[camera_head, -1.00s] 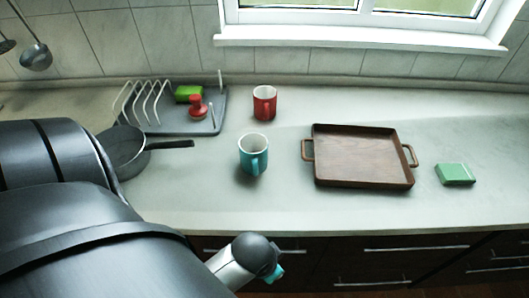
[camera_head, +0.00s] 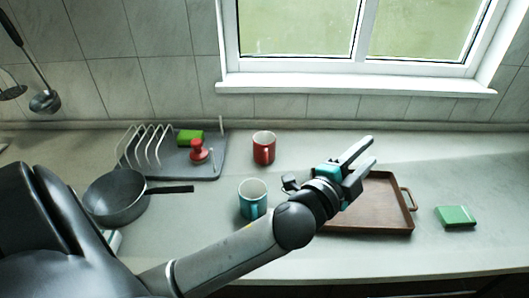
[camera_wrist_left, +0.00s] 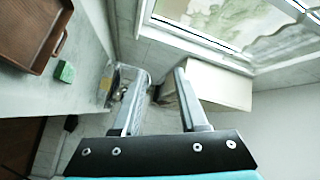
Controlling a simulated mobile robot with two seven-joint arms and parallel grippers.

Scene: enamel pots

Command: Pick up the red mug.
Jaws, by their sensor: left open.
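The red mug (camera_head: 264,148) stands upright on the counter, at the back, right of the grey dish rack. My left gripper (camera_head: 364,152) is open and empty. It is in the air to the right of the red mug, apart from it, and covers the upper left part of the brown tray in the head view. In the left wrist view the two fingers (camera_wrist_left: 158,95) are spread with nothing between them, and the red mug does not show there. My right gripper is not in view.
A teal mug (camera_head: 253,198) stands in front of the red mug. The brown wooden tray (camera_head: 385,215) and a green box (camera_head: 456,216) are to the right. A dark pan (camera_head: 117,197) and the dish rack (camera_head: 206,168) are left. Counter between red mug and window is clear.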

